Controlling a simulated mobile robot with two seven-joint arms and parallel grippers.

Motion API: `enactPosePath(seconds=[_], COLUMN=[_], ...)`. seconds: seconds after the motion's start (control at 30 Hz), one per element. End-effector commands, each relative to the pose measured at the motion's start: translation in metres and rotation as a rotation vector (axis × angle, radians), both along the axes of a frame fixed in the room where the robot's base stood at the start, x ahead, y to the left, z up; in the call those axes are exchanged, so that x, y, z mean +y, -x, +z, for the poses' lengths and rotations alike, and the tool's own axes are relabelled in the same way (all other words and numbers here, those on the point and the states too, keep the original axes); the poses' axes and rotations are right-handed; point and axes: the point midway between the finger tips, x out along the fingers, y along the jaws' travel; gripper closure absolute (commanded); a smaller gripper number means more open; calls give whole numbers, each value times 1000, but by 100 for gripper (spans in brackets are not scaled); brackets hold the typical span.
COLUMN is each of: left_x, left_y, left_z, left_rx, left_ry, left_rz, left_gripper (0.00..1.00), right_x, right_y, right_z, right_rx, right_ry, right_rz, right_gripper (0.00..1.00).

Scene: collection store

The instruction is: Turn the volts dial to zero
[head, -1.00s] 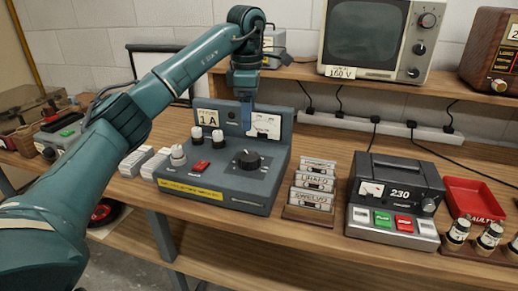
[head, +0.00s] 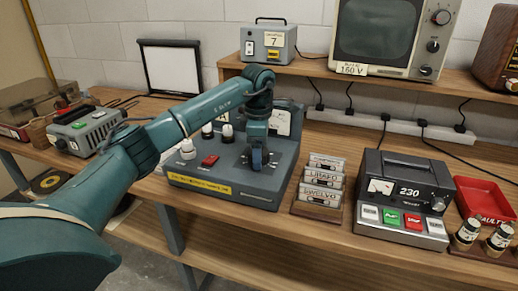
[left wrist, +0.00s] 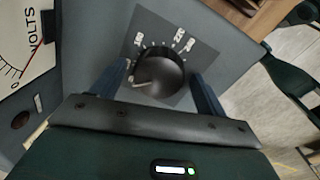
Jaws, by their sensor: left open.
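The volts dial is a round black knob (left wrist: 163,78) on the sloped top of a grey-blue instrument box (head: 240,185). In the left wrist view its pale pointer line points left, and printed numbers ring its far side. My left gripper (head: 257,162) is open over the dial, pointing down, and largely hides it in the head view. In the left wrist view its fingers (left wrist: 160,71) stand on either side of the knob; I cannot tell whether they touch it. A VOLTS meter (left wrist: 22,48) with a red needle shows partly at the left. My right gripper is not in view.
The box also carries a red switch (head: 210,160) and several white-topped knobs. A cassette rack (head: 318,205) and a black 230 unit (head: 405,190) stand to its right, with a red tray (head: 483,197) beyond. A television (head: 390,35) sits on the shelf behind.

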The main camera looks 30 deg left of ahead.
Motion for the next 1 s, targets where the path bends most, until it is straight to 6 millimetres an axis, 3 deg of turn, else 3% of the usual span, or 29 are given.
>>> enactPosePath(seconds=[0.13,0.67,1.0], left_x=[0,0,0], left_y=[0,0,0], left_z=[0,0,2], left_rx=[0,1,1], left_ry=[0,0,0], left_rz=[0,0,55], left_gripper=[27,70,70], right_x=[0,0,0], right_y=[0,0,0], right_z=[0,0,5], right_rx=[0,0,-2], right_ry=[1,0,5], right_rz=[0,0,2], right_gripper=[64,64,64])
